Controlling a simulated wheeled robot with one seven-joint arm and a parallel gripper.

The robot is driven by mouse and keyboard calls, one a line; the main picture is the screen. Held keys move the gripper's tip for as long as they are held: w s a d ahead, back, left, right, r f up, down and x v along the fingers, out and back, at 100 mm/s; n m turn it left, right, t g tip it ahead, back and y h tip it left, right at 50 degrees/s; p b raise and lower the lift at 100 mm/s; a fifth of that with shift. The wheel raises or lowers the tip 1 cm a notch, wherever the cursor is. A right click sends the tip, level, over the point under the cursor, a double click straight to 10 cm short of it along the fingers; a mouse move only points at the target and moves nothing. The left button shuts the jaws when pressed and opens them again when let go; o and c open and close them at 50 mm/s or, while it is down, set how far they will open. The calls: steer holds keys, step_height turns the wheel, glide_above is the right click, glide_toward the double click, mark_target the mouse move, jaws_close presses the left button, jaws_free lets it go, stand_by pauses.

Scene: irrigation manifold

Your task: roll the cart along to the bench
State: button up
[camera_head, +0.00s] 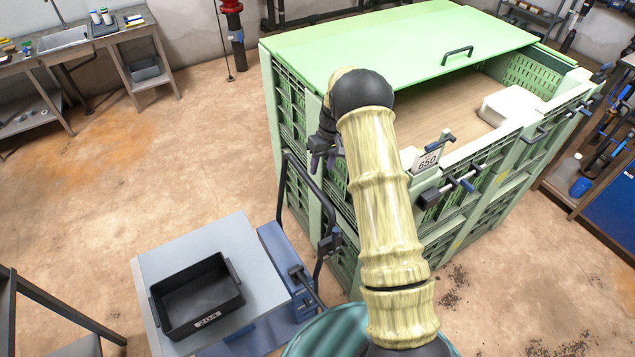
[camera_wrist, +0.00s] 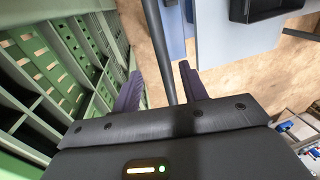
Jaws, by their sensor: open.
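The cart (camera_head: 240,238) has a light grey deck, a blue end and a tall black handle (camera_head: 284,195); it stands at the lower middle in the head view. My gripper (camera_head: 323,162) is open beside the top of the handle, partly hidden by my arm. In the wrist view, the dark handle bar (camera_wrist: 158,45) runs between the two spread purple fingers of my gripper (camera_wrist: 161,80). I cannot tell whether they touch it. The cart's deck also shows there (camera_wrist: 225,45). A workbench (camera_head: 138,75) with a sink stands at the far upper left.
A black bin (camera_head: 190,310) marked 204 sits on the cart's deck. A large green crate (camera_head: 390,40) with a partly open lid stands close right of the handle. A dark metal frame (camera_head: 62,318) is at the lower left. Open floor (camera_head: 190,150) lies between cart and workbench.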

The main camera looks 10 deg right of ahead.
mark_target(317, 188)
steer(key=f+p, duration=0.1)
steer(key=f, duration=0.2)
steer(key=a+f+p, duration=0.1)
steer(key=f, duration=0.2)
steer(key=f+p, duration=0.1)
steer(key=f, duration=0.2)
steer(key=shift+s+a, duration=0.25)
steer(key=shift+a, duration=0.1)
jaws_close()
